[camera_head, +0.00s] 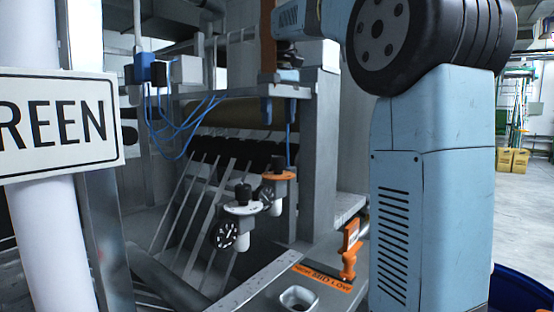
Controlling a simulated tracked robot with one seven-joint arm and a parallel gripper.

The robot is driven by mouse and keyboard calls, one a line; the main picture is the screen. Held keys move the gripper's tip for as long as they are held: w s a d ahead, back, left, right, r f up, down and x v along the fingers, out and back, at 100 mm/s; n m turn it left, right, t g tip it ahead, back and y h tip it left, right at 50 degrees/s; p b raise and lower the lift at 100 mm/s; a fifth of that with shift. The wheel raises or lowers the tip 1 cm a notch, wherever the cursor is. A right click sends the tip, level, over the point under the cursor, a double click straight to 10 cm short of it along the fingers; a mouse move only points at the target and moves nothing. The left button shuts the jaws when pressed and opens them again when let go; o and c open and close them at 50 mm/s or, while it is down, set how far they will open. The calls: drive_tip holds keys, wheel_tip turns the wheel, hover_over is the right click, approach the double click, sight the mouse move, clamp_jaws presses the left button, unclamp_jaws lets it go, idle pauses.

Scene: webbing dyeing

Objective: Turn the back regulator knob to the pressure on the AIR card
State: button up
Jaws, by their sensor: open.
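Two regulators stand in the middle of the view. The back regulator (284,176) has an orange top, a black knob (278,162) and a dark dial gauge (265,193), partly hidden by the front one. The front regulator (243,209) has a white top, a black knob (243,193) and a black gauge (224,235). The needle readings are too small to tell. My gripper (279,112) appears to point down above the back knob, its two fingers apart and clear of it. No AIR card can be made out.
A white sign reading "REEN" (55,125) hangs on a white post at left. An orange lever (349,250) and an orange label (323,278) are at lower right of the regulators. Blue hoses (180,125) hang behind. My blue arm fills the right.

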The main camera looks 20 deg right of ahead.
sight(279, 157)
wheel_tip(279, 157, down, 12)
drive_tip(key=shift+r, duration=0.2)
drive_tip(key=shift+c, duration=0.4)
drive_tip(key=shift+a, duration=0.1)
drive_tip(key=c, duration=1)
drive_tip(key=shift+m, duration=0.4)
drive_tip(key=m, duration=0.4)
drive_tip(key=shift+m, duration=0.4)
drive_tip(key=m, duration=0.6)
